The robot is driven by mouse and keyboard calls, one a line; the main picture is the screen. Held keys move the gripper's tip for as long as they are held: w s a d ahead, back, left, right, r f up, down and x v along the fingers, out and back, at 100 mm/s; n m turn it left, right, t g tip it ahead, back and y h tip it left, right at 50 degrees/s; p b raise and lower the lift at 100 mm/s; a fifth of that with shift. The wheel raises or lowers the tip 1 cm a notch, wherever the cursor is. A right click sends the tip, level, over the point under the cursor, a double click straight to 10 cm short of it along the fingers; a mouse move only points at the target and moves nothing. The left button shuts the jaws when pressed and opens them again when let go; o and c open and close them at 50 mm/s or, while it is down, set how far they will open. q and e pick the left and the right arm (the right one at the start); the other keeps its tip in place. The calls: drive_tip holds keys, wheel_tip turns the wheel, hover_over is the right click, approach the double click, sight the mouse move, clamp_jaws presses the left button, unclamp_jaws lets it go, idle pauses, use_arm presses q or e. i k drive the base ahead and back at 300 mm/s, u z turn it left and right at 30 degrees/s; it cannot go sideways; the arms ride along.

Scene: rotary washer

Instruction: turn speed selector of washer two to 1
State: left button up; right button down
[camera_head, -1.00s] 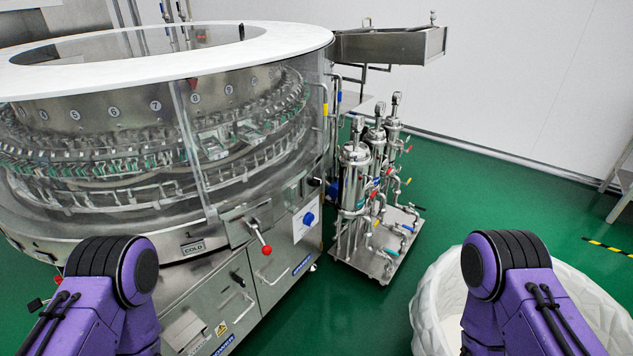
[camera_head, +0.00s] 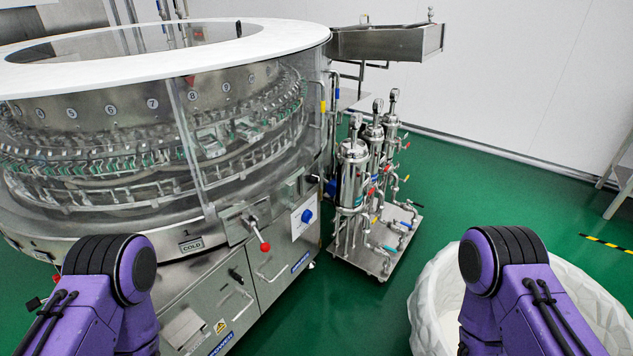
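The large round washer (camera_head: 95,232) with a white ring top and clear wall fills the left of the head view. On its front panel a lever with a red ball (camera_head: 265,247) sticks out. A blue knob (camera_head: 307,216) sits on a white plate to the right of the lever. A black handle (camera_head: 237,276) is on the cabinet below. A plate reading COLD (camera_head: 191,246) is left of the lever. I cannot tell which of these is the speed selector, nor read any setting. Only the purple upper links of both my arms show; neither gripper is in view.
A wheeled cart with several steel filter housings (camera_head: 352,180) stands right of the washer. A white round bin (camera_head: 432,300) stands at the lower right, partly behind my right arm. Green floor (camera_head: 490,190) is clear between the cart and the wall. A metal frame (camera_head: 618,195) is at the right edge.

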sight(314, 179)
drive_tip(key=z, duration=0.1)
drive_tip(key=k, duration=0.3)
drive_tip(key=u, duration=0.15)
drive_tip(key=i, duration=0.75)
drive_tip(key=z, duration=0.75)
drive_tip(key=i, duration=0.35)
drive_tip(key=z, duration=0.4)
